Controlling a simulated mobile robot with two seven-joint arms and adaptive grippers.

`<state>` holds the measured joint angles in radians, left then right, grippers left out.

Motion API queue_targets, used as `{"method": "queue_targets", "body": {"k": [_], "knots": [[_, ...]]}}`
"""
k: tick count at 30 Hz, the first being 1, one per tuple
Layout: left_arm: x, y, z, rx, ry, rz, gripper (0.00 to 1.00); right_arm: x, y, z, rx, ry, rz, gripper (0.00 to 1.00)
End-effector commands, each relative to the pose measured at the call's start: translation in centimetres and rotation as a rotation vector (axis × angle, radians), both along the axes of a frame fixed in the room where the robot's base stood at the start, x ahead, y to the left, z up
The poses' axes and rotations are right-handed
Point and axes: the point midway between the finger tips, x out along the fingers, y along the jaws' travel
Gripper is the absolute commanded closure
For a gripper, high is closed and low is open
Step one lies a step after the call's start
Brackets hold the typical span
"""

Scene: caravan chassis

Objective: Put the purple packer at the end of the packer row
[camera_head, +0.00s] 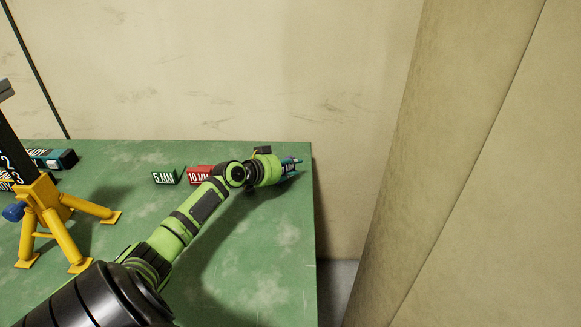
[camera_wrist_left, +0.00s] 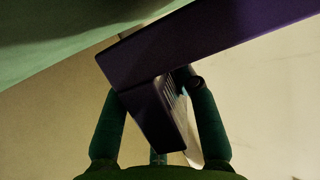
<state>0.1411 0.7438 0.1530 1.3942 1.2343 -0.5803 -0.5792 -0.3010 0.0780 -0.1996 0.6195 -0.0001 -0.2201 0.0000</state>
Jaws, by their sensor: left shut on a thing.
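The purple packer (camera_wrist_left: 155,115) shows in the left wrist view between the fingers of my left gripper (camera_wrist_left: 153,85), tilted in the picture. My left gripper also shows in the head view (camera_head: 291,166), shut on it over the back right corner of the green table. The packer itself is hidden in the head view. In the packer row, a green 5 MM packer (camera_head: 167,177) stands left of a red 10 MM packer (camera_head: 200,175). My left wrist hides whatever lies just right of the red one. My right gripper is not in view.
The green table (camera_head: 265,280) ends on the right near my left gripper, with a gap before the tan panel (camera_head: 450,150). A yellow stand (camera_head: 60,220) with a blue knob is at left. Dark labelled boxes (camera_head: 60,159) lie behind it. A pale wall (camera_head: 200,70) backs the table.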

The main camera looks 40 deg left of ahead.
Motion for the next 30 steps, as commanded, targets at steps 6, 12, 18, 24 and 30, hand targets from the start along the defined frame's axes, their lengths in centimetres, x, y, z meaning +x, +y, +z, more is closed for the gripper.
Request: {"method": "queue_targets", "body": {"k": [6, 12, 18, 24, 30], "knots": [[-0.1, -0.1, -0.3, -0.004, 0.005, 0.001, 0.48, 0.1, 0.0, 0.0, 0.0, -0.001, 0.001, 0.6], [-0.1, -0.1, -0.4, -0.005, 0.006, 0.0, 0.48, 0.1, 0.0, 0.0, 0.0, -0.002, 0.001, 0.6], [-0.1, -0.1, 0.4, -0.006, 0.007, 0.0, 0.48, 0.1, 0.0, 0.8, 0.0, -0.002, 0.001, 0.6], [-1.8, 0.1, 1.4, -0.001, 0.009, -0.001, 0.48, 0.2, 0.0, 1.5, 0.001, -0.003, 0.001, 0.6], [-5.0, 0.3, 2.8, -0.001, 0.008, -0.001, 0.48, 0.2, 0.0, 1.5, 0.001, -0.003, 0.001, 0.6]]}}
